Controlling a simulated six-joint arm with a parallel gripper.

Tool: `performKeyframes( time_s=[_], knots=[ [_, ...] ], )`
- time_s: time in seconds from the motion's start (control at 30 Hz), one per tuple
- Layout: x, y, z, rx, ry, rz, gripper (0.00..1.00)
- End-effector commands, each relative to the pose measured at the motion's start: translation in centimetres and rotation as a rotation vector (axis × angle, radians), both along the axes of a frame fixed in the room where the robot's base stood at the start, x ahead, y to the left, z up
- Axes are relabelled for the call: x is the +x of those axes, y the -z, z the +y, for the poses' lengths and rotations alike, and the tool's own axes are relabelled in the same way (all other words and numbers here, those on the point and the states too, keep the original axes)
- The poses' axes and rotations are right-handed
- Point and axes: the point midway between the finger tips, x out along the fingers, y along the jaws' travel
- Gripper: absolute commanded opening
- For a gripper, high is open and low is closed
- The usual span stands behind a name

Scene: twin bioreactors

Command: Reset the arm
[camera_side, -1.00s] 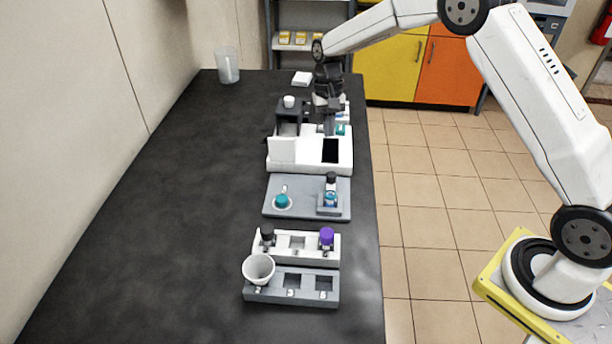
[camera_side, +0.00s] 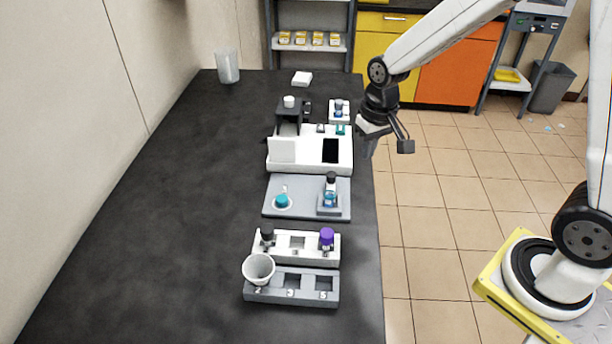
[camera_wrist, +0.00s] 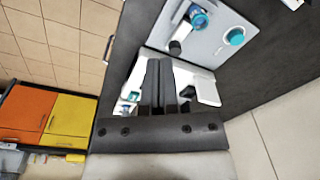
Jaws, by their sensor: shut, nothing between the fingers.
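My gripper (camera_side: 367,150) hangs at the right edge of the black table, beside the white instrument. It is shut and empty, clear of the objects. In the wrist view its dark fingers (camera_wrist: 160,65) lie together over the white instrument, hiding part of it. The white instrument (camera_side: 308,162), with a black screen, stands mid-table. In front of it is a grey plate (camera_side: 305,197) with a teal-capped piece (camera_side: 282,200) and a dark-capped bottle (camera_side: 331,188).
Nearer are a white rack (camera_side: 294,252) with a purple-capped vial (camera_side: 326,237), a grey rack (camera_side: 270,292) and a white cup (camera_side: 258,267). A clear beaker (camera_side: 228,66) stands at the far left. The table's left side (camera_side: 170,200) is clear.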

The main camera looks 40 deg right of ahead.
Motion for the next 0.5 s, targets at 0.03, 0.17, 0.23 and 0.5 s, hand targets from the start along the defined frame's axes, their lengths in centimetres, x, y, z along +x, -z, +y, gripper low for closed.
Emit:
performKeyframes(
  time_s=[0.03, 0.17, 0.23, 0.5],
  knots=[
    [-1.2, -0.1, 0.1, -0.006, -0.021, -0.018, 0.0],
    [-4.0, 0.0, 0.3, -0.02, -0.076, -0.063, 0.0],
    [-5.4, 0.1, 0.4, -0.027, -0.102, -0.087, 0.0],
    [-9.3, 0.5, 0.7, -0.047, -0.179, -0.149, 0.0]
  ],
)
